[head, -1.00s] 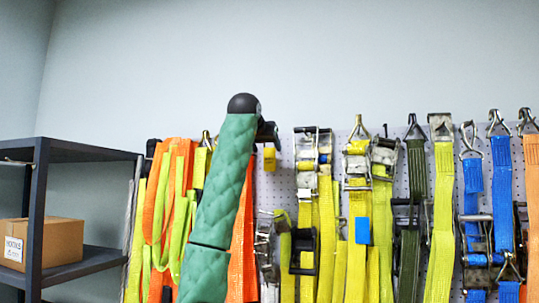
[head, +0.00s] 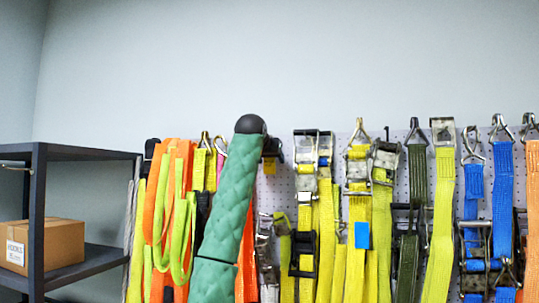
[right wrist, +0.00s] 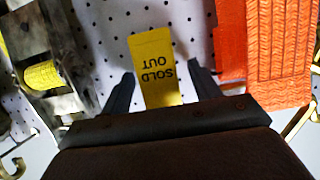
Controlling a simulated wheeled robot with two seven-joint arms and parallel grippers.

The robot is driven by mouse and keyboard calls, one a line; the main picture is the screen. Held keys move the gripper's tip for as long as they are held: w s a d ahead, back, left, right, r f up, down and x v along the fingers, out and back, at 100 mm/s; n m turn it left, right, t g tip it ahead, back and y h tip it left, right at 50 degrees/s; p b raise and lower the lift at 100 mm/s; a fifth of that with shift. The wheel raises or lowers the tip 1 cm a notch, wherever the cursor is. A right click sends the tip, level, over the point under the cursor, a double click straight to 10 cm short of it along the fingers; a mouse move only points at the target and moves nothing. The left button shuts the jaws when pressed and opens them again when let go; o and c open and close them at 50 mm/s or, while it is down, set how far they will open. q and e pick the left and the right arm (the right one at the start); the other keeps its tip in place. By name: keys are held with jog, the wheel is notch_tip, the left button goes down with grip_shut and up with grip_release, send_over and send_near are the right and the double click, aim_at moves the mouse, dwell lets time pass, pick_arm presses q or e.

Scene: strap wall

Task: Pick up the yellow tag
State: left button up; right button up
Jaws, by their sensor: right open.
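The yellow tag (right wrist: 154,68) reads "SOLD OUT", upside down in the right wrist view. It hangs in front of the white pegboard. My right gripper (right wrist: 160,84) is open, with one dark finger on each side of the tag and a visible gap on both sides. In the head view the tag (head: 269,166) shows small and partly shaded, just below the dark right gripper (head: 271,149), beside my green arm. My left gripper is not in view.
Orange webbing (right wrist: 268,50) hangs close right of the gripper in the wrist view, and a metal ratchet buckle (right wrist: 52,65) is close left. Several yellow, green and blue straps hang along the pegboard (head: 283,190). A dark shelf (head: 90,257) with a cardboard box (head: 58,243) stands at left.

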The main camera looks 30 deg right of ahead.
jog(key=c, duration=1.1)
